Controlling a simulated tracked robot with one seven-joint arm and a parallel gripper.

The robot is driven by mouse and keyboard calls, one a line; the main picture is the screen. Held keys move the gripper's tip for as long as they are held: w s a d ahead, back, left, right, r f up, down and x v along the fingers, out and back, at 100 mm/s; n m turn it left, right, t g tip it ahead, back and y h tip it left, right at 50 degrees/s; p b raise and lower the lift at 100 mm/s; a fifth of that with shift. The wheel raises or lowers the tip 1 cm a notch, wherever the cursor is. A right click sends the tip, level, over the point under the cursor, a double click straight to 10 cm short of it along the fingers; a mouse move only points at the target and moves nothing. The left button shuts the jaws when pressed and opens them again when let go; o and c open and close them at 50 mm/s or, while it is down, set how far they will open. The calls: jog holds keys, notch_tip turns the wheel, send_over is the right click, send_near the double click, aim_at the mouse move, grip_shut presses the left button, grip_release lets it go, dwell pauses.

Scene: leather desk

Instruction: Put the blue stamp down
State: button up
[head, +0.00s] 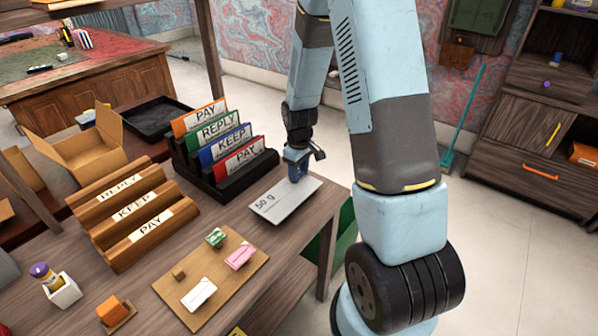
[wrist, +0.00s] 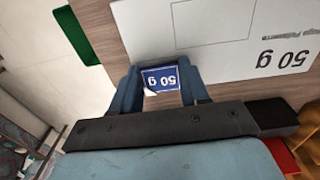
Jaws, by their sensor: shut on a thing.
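My gripper (head: 298,160) is shut on the blue stamp, over the far end of the white card marked "50 g" (head: 268,207). In the wrist view the blue stamp (wrist: 160,77) sits between the two fingers and its blue face reads "50 g". The fingers hide its sides. The white card (wrist: 205,55) lies flat on the desk just beyond the fingertips in that view. I cannot tell whether the stamp touches the card or hangs a little above it.
A black rack (head: 240,178) of coloured folders stands left of the card. A wooden rack (head: 135,215), a board (head: 215,297) with small stamps and cards, and an open carton (head: 85,155) lie further left. The desk's right edge is close to the card.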

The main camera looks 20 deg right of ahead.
jog(key=o, duration=0.7)
jog(key=shift+s+f, duration=0.5)
jog(key=shift+f, duration=0.15)
jog(key=shift+o, duration=1.1)
jog(key=shift+w+r, duration=0.1)
jog(key=shift+r, duration=0.05)
jog(key=shift+w+r, duration=0.15)
jog(key=shift+w, duration=0.05)
notch_tip(320, 180, up, 13)
jog(key=s+r+m+t, duration=0.1)
jog(key=s+r+m, duration=0.1)
jog(key=s+r, duration=0.35)
jog(key=s+r+m+t, duration=0.1)
jog(key=s+r, duration=0.2)
jog(key=r, duration=0.6)
jog(key=s+r+m+t, duration=0.1)
jog(key=s+r, duration=0.3)
jog(key=s, duration=0.3)
jog(key=s+r+m+t, duration=0.2)
jog(key=s+r, duration=0.2)
jog(key=s, duration=0.4)
jog(key=shift+m, duration=0.3)
